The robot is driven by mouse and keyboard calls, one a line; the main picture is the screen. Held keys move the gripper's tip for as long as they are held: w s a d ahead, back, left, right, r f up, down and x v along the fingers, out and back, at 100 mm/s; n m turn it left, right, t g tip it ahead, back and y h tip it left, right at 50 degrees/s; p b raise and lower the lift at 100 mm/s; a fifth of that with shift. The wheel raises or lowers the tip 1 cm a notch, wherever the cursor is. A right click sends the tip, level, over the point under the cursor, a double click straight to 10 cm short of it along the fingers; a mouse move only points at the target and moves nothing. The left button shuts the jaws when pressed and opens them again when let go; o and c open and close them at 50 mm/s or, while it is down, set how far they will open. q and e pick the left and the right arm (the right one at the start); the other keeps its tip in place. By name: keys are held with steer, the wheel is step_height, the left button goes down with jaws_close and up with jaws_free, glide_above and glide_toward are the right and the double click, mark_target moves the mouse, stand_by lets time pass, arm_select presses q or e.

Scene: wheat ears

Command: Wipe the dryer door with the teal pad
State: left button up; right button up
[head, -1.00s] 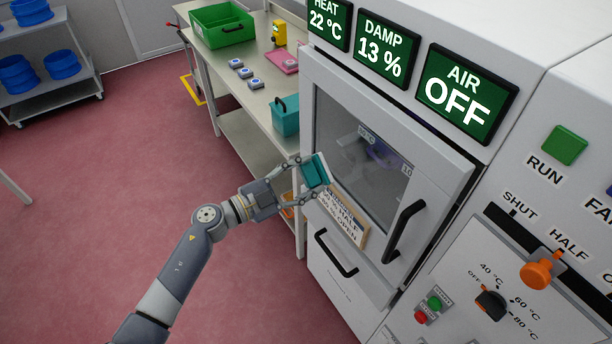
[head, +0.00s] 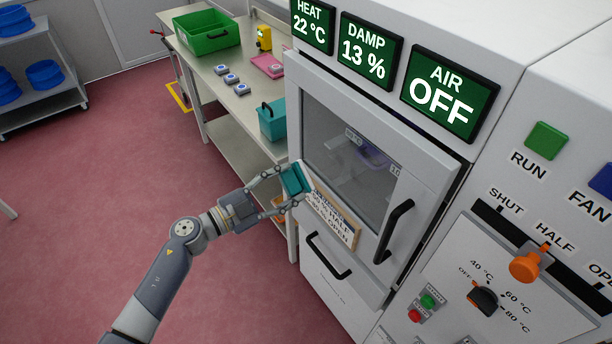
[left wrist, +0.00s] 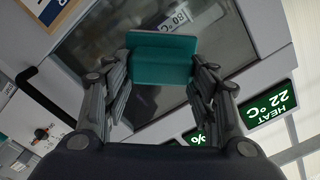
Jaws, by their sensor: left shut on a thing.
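The teal pad (head: 292,181) is held in my left gripper (head: 285,187), near the lower left part of the dryer door. In the left wrist view the pad (left wrist: 162,62) sits between the two fingers, in front of the door's dark window. The dryer door (head: 292,120) is closed, with a grey frame, a glass window (head: 340,125) and a black handle (head: 393,232). The pad is at the door's left edge in the head view; I cannot tell whether it touches. My right gripper is not in view.
A paper sign (head: 332,220) is on the lower door. The reddish floor (head: 90,210) at left is clear.

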mark_target(306, 170)
arm_select(q)
steer(key=shift+w+d+r, duration=0.3)
steer(key=shift+w+d, duration=0.35)
steer(key=shift+d, duration=0.25)
steer(key=shift+w+d+r, duration=0.25)
steer(key=shift+w+d, duration=0.35)
steer(key=shift+d, duration=0.35)
steer(key=shift+w+d+r, duration=0.3)
steer(key=shift+w+d, duration=0.35)
steer(key=shift+d, duration=0.25)
steer(key=shift+x, duration=1)
steer(key=shift+s+d, duration=3.25)
steer(key=shift+s, duration=1.25)
steer(key=shift+w+a+b, duration=0.35)
steer(key=shift+w+a, duration=0.75)
steer(key=shift+w, duration=0.45)
steer(key=shift+w+a+b, duration=0.4)
steer(key=shift+w+a, duration=0.7)
steer(key=shift+w, duration=0.4)
steer(key=shift+w+a+b, duration=0.35)
steer(key=shift+w+a, duration=0.75)
steer(key=shift+w, duration=0.45)
